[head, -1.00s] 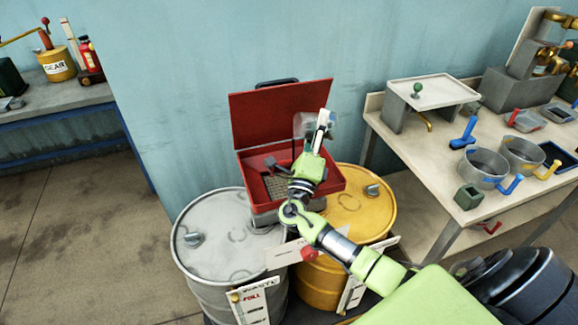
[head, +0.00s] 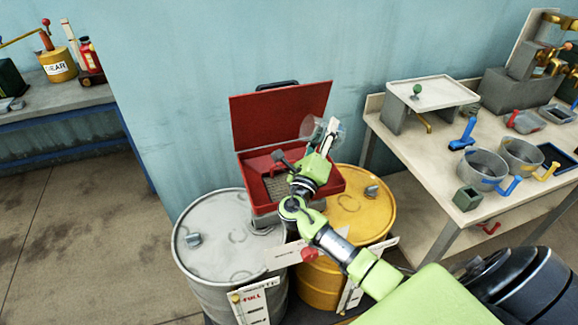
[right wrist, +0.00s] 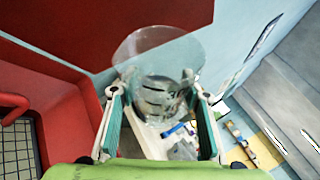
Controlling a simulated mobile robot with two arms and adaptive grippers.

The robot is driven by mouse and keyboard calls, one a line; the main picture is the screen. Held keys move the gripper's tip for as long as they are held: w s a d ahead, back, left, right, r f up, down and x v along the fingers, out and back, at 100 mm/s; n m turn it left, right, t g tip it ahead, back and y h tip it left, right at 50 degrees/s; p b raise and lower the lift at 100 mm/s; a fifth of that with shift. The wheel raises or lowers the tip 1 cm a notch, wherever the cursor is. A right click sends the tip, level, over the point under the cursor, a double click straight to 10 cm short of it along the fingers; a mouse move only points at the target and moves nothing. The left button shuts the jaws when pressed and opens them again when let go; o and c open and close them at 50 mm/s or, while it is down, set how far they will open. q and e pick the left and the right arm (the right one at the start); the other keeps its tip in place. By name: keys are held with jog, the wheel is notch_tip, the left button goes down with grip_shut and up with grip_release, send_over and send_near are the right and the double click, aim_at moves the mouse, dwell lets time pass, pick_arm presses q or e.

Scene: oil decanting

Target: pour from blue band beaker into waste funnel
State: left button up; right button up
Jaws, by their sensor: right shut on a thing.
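A clear beaker (head: 311,127) is held by my right gripper (head: 328,132), above the open red waste funnel box (head: 330,186). The beaker looks tilted; its blue band cannot be made out clearly. In the right wrist view, the clear beaker (right wrist: 158,55) sits between the two fingers of the right gripper (right wrist: 155,90), and objects show through its wall. I cannot tell how much liquid is in it, and no stream is visible. The funnel's red lid stands open behind, and a grate shows inside. My left gripper is not in view.
A grey drum (head: 215,235) and a yellow drum (head: 352,213) stand under and beside the funnel. A bench (head: 425,150) at the right holds two metal pots, a blue-handled tool and a small stand (head: 435,92). A blue wall is close behind.

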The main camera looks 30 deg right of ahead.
aim_at(334, 147)
jog(key=shift+f+m+p, duration=0.15)
jog(key=shift+m+p, duration=0.15)
jog(key=shift+p, duration=0.15)
jog(key=f+m+g+y+p, duration=0.1)
jog(key=m+p, duration=0.1)
jog(key=p, duration=0.1)
jog(key=shift+f+m+g, duration=0.2)
jog(key=shift+m+g, duration=0.1)
jog(key=shift+g, duration=0.1)
notch_tip(334, 147, down, 3)
jog(key=shift+s+d+m+g+y, duration=0.15)
jog(key=shift+m+g+y, duration=0.15)
jog(key=shift+m+y, duration=0.25)
jog(key=m+p, duration=0.1)
jog(key=p, duration=0.1)
jog(key=d+r+m+y+p, duration=0.1)
jog(key=p, duration=0.2)
jog(key=d+m+y+p, duration=0.1)
jog(key=p, duration=0.2)
jog(key=shift+s+d+r+g, duration=0.15)
jog(key=shift+s+r+g, duration=0.15)
jog(key=shift+g, duration=0.1)
jog(key=shift+s+d+f+m+y+p, duration=0.15)
jog(key=shift+d+f+m+y+p, duration=0.35)
jog(key=shift+f, duration=0.25)
jog(key=shift+s+d+r+m+y, duration=0.1)
jog(key=shift+d+r+m+y, duration=0.15)
jog(key=shift+m+y, duration=0.3)
